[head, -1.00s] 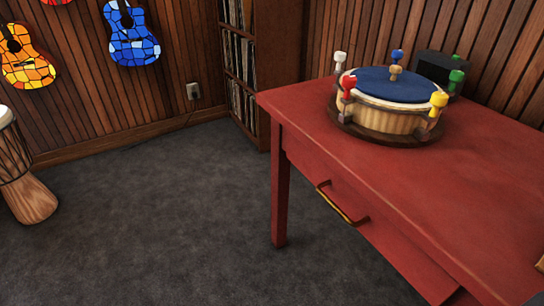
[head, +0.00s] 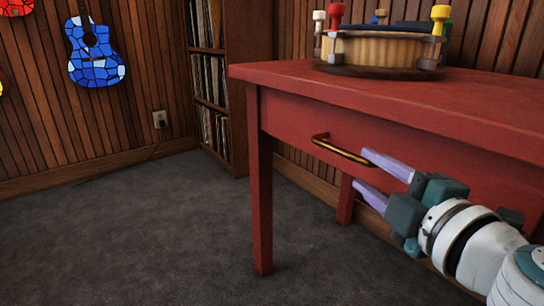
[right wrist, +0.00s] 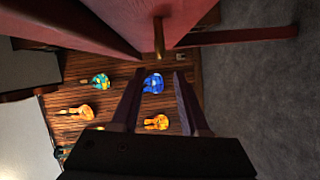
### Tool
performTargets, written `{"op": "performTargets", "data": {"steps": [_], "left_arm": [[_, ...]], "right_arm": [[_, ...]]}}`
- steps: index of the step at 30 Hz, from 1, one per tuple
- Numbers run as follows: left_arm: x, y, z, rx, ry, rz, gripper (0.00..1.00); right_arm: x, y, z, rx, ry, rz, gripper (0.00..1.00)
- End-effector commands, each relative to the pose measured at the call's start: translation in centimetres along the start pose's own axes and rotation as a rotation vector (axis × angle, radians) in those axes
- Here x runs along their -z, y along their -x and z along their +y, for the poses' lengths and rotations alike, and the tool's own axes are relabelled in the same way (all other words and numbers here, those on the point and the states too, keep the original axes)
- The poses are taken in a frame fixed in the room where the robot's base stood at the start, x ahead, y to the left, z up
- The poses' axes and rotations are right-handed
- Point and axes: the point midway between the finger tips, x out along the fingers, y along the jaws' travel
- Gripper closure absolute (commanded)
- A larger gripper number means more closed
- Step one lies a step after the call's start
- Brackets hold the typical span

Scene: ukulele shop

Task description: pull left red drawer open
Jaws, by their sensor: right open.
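The red drawer (head: 290,132) is in the front of the red table (head: 253,190) in the head view and looks closed. Its brass handle (head: 340,150) runs along the drawer front. My right gripper (head: 362,170) comes in from the lower right, its two pale fingers spread apart and empty, with the tips close to the right end of the handle. In the right wrist view the handle (right wrist: 158,38) shows ahead of the open fingers (right wrist: 160,82), beyond their tips and not between them. My left gripper is not in view.
A round wooden drum (head: 372,50) with coloured pegs stands on the table top. A shelf of records (head: 250,90) stands behind the table at the back wall. Grey carpet (head: 150,230) lies free to the left. A blue guitar (head: 95,55) hangs on the panelled wall.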

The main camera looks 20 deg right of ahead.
Motion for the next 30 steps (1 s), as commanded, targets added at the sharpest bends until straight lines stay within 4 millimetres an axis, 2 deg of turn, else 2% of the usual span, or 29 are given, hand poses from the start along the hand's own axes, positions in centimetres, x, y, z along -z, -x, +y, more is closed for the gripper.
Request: {"op": "performTargets", "data": {"steps": [15, 21, 29, 30], "left_arm": [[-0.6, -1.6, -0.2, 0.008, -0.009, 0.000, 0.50], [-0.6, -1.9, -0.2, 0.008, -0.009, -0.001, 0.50], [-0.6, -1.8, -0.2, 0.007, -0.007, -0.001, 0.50], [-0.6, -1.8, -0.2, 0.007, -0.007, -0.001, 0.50]], "right_arm": [[-0.1, -8.0, 0.0, -0.002, -0.004, -0.003, 0.55], [0.0, -9.2, 0.1, -0.001, -0.004, -0.003, 0.55], [0.0, -9.3, 0.1, 0.000, -0.005, -0.004, 0.55], [0.0, -9.3, 0.1, 0.000, -0.005, -0.004, 0.59]]}}
